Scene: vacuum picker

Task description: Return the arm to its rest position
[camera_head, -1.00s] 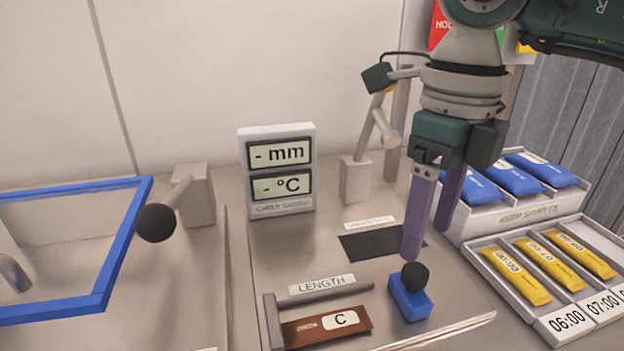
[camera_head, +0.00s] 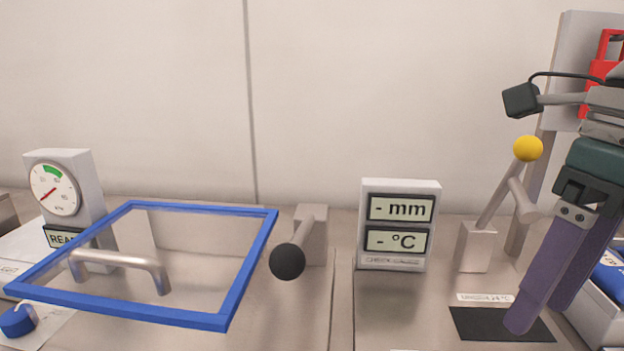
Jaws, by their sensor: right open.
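My right gripper (camera_head: 545,318) is at the right edge of the head view, pointing down with its two purple fingers apart. It holds nothing that I can see. Its fingertips show in front of the black pad (camera_head: 480,325); I cannot tell how high above the pad they are. The upper part of this arm is cut off by the frame edge. My left gripper is not in view.
A blue-framed clear lid (camera_head: 228,303) with a metal handle spans the left. A gauge (camera_head: 57,188) stands behind it. A black-knobbed lever (camera_head: 288,262), a mm/°C display (camera_head: 398,185) and a yellow-knobbed lever (camera_head: 527,149) stand farther right. A blue packet (camera_head: 609,272) shows at right.

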